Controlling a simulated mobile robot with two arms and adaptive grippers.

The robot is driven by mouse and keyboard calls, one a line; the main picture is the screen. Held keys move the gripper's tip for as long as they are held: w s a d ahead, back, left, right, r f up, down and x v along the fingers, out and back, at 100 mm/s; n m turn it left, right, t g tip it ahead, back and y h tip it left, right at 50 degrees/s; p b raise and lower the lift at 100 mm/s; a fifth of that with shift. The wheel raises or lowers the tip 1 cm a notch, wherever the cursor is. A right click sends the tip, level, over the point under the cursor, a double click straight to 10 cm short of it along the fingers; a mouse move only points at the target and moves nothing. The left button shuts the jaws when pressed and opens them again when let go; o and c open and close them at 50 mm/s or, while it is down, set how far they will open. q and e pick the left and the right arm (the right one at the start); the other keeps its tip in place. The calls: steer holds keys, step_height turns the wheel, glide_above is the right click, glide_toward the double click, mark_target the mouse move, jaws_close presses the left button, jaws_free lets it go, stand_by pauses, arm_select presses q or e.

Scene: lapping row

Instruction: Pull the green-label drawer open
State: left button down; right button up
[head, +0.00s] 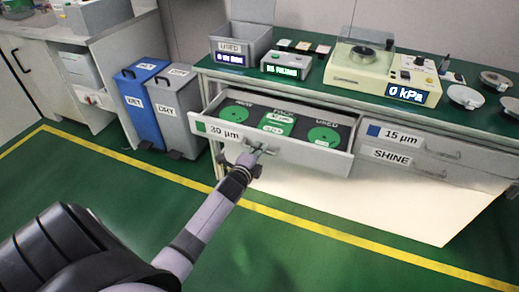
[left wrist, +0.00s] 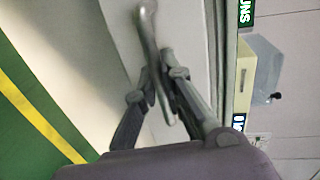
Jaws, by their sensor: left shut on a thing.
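The green-label drawer (head: 318,158), marked "30 µm" beside a green square, stands pulled out from the bench. Inside it a dark insert holds green discs in three sections; one is marked "USED". My left gripper (head: 257,153) is at the middle of the drawer front, shut on the handle. In the left wrist view the metal handle (left wrist: 147,30) runs down between the two fingers of the left gripper (left wrist: 160,82). The fingers hide part of the handle. My right gripper is not in view.
A closed drawer (head: 440,148) with a blue "15 µm" label is on the right, above a "SHINE" label. The green bench top (head: 310,88) carries a grey bin, a polishing machine and dishes. Blue (head: 140,105) and grey (head: 178,115) bins stand left. Green floor in front is clear.

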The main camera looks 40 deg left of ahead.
arm_select(q)
steer(key=c, duration=2)
jaws_free()
steer(key=shift+o, duration=0.2)
steer(key=v, duration=1.2)
